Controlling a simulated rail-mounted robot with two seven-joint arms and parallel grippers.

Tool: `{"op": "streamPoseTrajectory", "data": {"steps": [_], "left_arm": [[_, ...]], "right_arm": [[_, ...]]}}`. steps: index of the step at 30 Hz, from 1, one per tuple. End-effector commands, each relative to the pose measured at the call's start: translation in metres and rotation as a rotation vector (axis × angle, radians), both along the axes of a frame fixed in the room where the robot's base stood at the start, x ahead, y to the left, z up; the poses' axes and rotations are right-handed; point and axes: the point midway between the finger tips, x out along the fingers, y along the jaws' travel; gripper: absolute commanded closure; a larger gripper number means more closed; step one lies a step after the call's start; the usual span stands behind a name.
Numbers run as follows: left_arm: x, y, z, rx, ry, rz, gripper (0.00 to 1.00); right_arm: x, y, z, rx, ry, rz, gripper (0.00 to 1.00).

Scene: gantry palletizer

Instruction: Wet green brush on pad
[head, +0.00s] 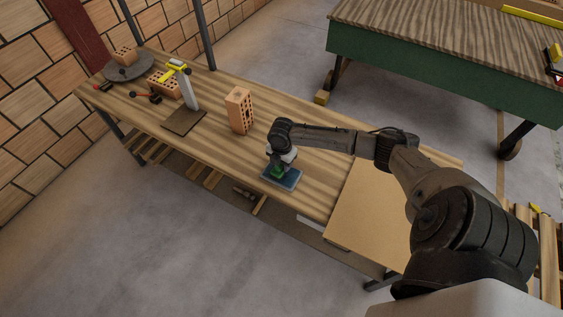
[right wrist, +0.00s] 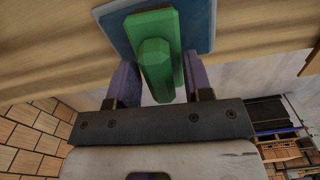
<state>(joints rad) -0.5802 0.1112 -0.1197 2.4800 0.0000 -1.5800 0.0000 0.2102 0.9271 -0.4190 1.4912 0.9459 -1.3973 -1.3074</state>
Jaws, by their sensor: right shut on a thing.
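The green brush (head: 277,172) is at the blue pad (head: 291,180) near the front edge of the wooden table. My right gripper (head: 279,165) is shut on the brush from above. In the right wrist view, the brush (right wrist: 158,50) sits between the two fingers of the right gripper (right wrist: 158,82), with its handle toward the palm. The pad (right wrist: 203,25) lies beyond the brush there. The brush overlaps the pad in both views; I cannot tell whether its underside touches it. My left gripper is not in view.
A perforated brick (head: 239,110) stands upright mid-table. A grey post on a dark base (head: 184,121) with a yellow tool is to its left. A round turntable (head: 128,70) with a brick is at the far left. A plain tan board (head: 365,213) covers the table's right end.

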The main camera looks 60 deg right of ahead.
Motion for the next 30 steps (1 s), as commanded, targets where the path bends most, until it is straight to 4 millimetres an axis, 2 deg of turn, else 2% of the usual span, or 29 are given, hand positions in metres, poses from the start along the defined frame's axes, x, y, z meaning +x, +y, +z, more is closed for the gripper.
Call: {"op": "streamPoseTrajectory", "data": {"steps": [30], "left_arm": [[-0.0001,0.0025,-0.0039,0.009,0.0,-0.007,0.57]], "right_arm": [[0.0002,0.0001,-0.0092,0.0,0.0,0.0,0.73]]}}
